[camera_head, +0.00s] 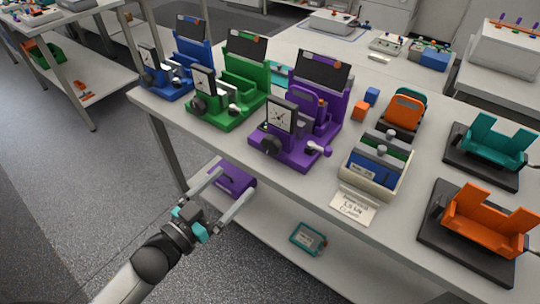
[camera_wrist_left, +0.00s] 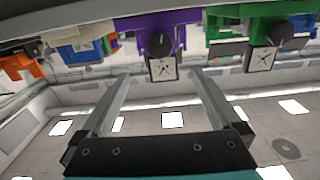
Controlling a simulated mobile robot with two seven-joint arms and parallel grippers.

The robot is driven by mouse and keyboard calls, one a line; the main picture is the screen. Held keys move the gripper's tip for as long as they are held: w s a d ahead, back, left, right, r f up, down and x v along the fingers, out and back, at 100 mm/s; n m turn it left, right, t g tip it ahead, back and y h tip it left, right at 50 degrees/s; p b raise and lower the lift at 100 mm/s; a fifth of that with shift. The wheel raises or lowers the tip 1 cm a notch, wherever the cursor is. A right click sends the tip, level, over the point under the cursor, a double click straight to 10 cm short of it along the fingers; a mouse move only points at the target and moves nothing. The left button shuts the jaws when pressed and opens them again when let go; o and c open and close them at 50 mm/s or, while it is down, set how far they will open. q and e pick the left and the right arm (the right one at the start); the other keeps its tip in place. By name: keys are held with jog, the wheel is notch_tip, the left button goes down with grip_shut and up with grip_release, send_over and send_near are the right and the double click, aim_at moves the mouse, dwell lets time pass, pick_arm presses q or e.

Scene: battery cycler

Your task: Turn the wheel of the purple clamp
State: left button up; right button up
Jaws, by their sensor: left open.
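The purple clamp (camera_head: 296,144) stands on the table's front edge, between the green clamp and the cream box. Its black wheel (camera_head: 270,146) faces the front, below a square dial (camera_head: 280,116). The wheel also shows in the left wrist view (camera_wrist_left: 159,43), where the scene appears upside down. My left gripper (camera_head: 238,181) is open and empty, in front of the table edge and lower than the purple clamp in the head view. In the left wrist view its two fingers (camera_wrist_left: 159,74) point towards the wheel, apart from it. My right gripper is not in view.
A green clamp (camera_head: 233,96) and a blue clamp (camera_head: 177,70) stand to the left. A cream box (camera_head: 378,165), an orange holder (camera_head: 482,222) and a teal holder (camera_head: 490,145) are to the right. A lower shelf (camera_head: 280,222) carries a purple item (camera_head: 232,181).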

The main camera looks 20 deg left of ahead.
aim_at(269, 146)
pick_arm(q)
jog(key=b+x, duration=0.1)
jog(key=x, duration=1.4)
jog(key=shift+w, duration=0.2)
jog(key=c, duration=1.4)
